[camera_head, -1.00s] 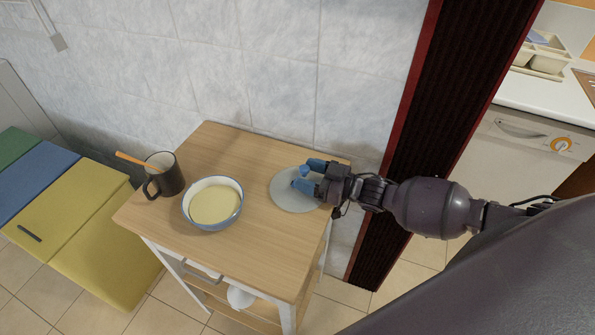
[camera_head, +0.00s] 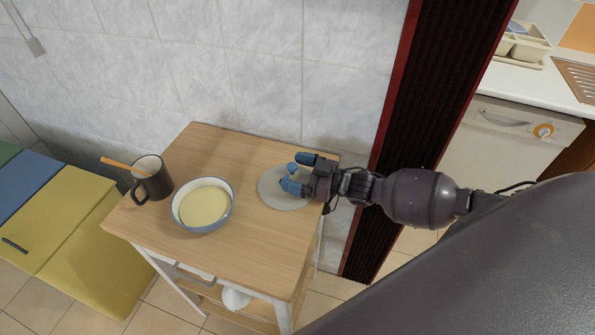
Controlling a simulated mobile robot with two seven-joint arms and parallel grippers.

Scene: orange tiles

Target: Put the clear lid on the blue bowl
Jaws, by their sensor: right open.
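The blue bowl (camera_head: 180,216) stands on the wooden top of a small cart and holds something pale yellow. The clear lid (camera_head: 271,196) lies flat on the cart top to the right of the bowl, apart from it. My right gripper (camera_head: 299,172) comes in from the right, low over the lid. It is open, with its blue-tipped fingers on either side of the knob's area; whether they touch it I cannot tell. The gripper hides the lid's right part. My left gripper is not in view.
A dark mug (camera_head: 154,184) with an orange stick stands left of the bowl. The cart top (camera_head: 245,250) is bare in front of bowl and lid. A tiled wall is behind, a dark red-edged door frame (camera_head: 425,100) on the right, and a yellow-blue-green cabinet (camera_head: 60,220) on the left.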

